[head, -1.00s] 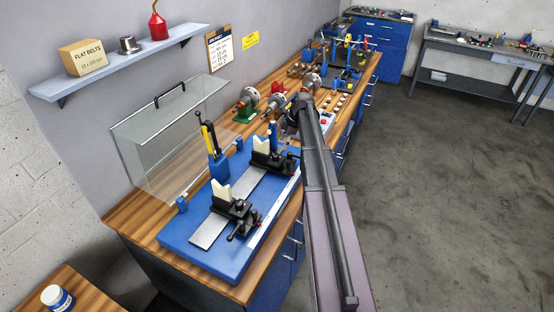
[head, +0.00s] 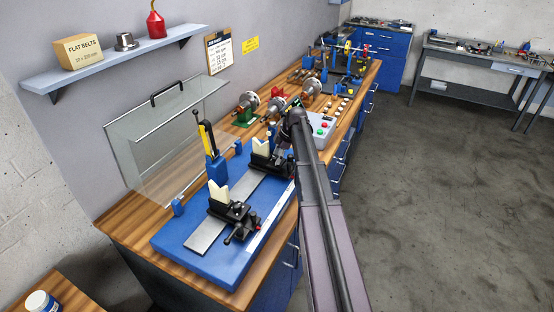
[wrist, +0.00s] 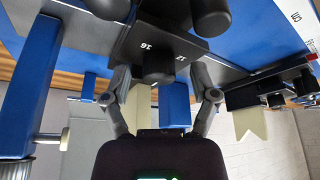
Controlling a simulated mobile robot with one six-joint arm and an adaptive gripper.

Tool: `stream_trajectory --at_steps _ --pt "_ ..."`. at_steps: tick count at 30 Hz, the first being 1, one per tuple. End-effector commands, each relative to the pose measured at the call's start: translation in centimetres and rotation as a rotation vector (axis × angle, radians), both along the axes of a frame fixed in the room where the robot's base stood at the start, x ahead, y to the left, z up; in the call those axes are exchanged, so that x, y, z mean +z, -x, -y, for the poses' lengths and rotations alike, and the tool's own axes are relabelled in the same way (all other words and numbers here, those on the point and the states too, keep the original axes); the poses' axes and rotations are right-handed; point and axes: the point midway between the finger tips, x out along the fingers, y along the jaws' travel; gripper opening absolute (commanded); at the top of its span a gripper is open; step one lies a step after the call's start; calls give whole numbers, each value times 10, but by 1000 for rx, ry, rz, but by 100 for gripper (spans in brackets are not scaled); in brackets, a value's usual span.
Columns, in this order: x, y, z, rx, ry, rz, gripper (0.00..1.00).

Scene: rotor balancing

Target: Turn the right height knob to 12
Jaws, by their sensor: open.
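The right support (head: 262,162) is a black block with a cream V-shaped top on the blue balancing base (head: 190,255); my arm's end is close beside it in the head view. In the wrist view, its black block (wrist: 155,40) carries white marks, upside down, reading 16 and 12. A short black knob (wrist: 158,66) sticks out of this block. My gripper (wrist: 160,82) is open, with one finger on each side of the knob; I cannot tell whether either touches it. The knob's pointer cannot be made out. My fingers are hidden in the head view.
The left support (head: 232,213) stands nearer on the same base. A yellow-and-black post (head: 208,140) and a clear guard (head: 165,130) are behind. A control box with buttons (head: 321,126) and rotors (head: 312,84) lie farther along the bench.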

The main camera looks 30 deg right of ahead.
Motion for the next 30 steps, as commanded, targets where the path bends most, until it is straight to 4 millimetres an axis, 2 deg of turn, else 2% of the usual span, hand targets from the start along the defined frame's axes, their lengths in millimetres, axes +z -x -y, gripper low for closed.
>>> stream_trajectory --at_steps 8,16,30 --pt "0 0 0 0 0 0 76" --pt "0 0 0 0 0 0 0" --pt "0 2 0 -51 -1 -3 0"
